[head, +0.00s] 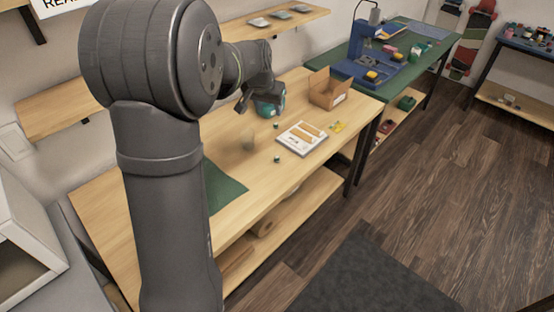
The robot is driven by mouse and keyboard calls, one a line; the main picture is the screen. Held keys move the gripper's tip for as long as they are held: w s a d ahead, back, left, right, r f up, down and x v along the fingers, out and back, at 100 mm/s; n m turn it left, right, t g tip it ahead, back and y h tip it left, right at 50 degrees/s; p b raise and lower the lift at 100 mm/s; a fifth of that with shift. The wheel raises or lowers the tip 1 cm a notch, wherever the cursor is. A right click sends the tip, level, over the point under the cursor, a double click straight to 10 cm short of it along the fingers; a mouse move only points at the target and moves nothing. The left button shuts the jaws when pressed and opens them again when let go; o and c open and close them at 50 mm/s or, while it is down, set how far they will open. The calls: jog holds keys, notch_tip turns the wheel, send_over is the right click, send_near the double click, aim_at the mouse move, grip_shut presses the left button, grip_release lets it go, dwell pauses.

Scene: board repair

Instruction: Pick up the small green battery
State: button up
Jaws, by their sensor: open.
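Two small green items stand on the wooden workbench (222,150). One small green item (277,159) is left of the white tray, and another (276,125) is farther back. They are too small for me to tell which is the battery. My gripper (243,104) hangs open above the back of the bench, up and to the left of both. It seems empty, though its fingertips are partly hard to make out. My arm hides the left part of the bench.
A teal object (273,101) sits just right of my gripper. A white tray (291,140) with tan pieces, an open cardboard box (328,92), yellow bits (337,127) and a clear container (248,141) are on the bench. A green mat (224,186) lies at the front left.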

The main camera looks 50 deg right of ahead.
send_near(277, 156)
jog(key=x, duration=0.3)
jog(key=shift+w+d+f, duration=0.15)
jog(key=shift+w+d, duration=0.05)
jog(key=shift+w, duration=0.05)
jog(key=shift+s+a+x, duration=0.1)
jog(key=shift+s+x, duration=0.05)
jog(key=shift+x, duration=1.1)
jog(key=shift+s+a+x, duration=0.15)
jog(key=shift+x, duration=1.15)
jog(key=shift+f, duration=0.1)
grip_shut()
